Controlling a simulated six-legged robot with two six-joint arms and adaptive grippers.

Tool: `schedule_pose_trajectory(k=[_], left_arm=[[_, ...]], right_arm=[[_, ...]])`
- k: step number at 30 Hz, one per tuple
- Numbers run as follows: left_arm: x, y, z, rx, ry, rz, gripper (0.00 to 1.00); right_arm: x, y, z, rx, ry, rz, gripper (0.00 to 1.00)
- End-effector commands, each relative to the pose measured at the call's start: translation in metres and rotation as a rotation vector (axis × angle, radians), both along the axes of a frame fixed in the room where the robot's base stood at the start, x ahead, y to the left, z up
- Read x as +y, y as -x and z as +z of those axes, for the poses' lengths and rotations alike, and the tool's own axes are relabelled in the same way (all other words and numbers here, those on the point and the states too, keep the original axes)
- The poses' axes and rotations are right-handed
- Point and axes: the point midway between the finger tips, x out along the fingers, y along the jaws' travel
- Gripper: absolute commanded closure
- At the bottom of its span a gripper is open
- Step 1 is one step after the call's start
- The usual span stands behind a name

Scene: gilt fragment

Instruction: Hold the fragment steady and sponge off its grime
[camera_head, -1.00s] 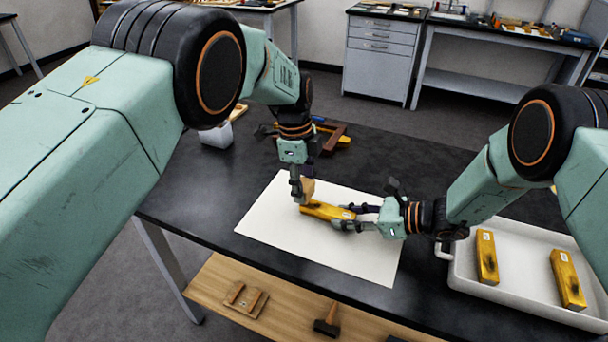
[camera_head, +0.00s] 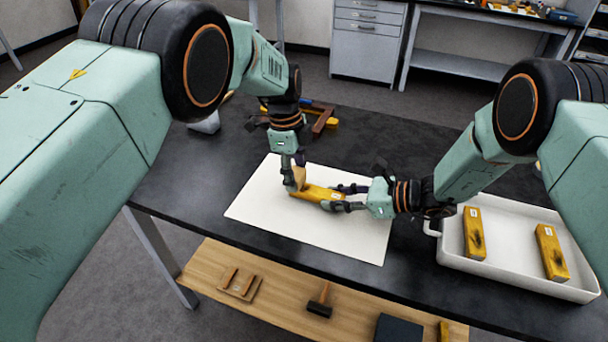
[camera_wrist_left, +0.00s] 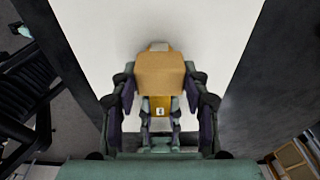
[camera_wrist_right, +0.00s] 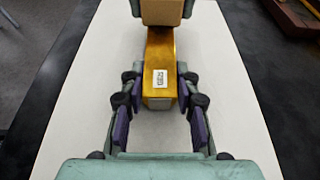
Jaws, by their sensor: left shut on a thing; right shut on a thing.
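The gilt fragment (camera_head: 312,192) is a golden bar lying on a white sheet (camera_head: 262,214) on the dark table. My right gripper (camera_head: 340,197) is shut on its right end, with a finger on each side. A white label faces up between the fingers in the right wrist view (camera_wrist_right: 161,78). My left gripper (camera_head: 294,184) points down and is shut on a tan sponge (camera_wrist_left: 160,72). The sponge is at the fragment's far end from the right gripper and hides that end. I cannot tell whether any grime is under the sponge.
A white tray (camera_head: 519,284) at the right holds two more gilt fragments (camera_head: 474,234) with dark smudges. A reddish-brown frame (camera_head: 324,122) and a pale container (camera_head: 205,124) stand behind the sheet. A wooden shelf (camera_head: 275,304) below carries a mallet (camera_head: 320,300).

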Motion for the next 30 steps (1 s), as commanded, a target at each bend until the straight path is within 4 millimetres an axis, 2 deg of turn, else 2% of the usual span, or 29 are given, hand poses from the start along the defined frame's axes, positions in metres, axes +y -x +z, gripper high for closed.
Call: schedule_pose_trajectory(k=[2,16,30], left_arm=[[0.008,-0.002,-0.001,0.001,0.000,0.001,0.84],[-0.036,0.013,-0.001,0.002,-0.002,-0.002,0.84],[0.008,-0.002,-0.001,0.001,0.000,0.001,0.84]], right_arm=[[0.000,0.000,0.000,0.000,0.000,-0.001,1.00],[0.000,0.000,0.000,0.000,0.000,-0.001,1.00],[0.000,0.000,0.000,0.000,0.000,-0.001,1.00]])
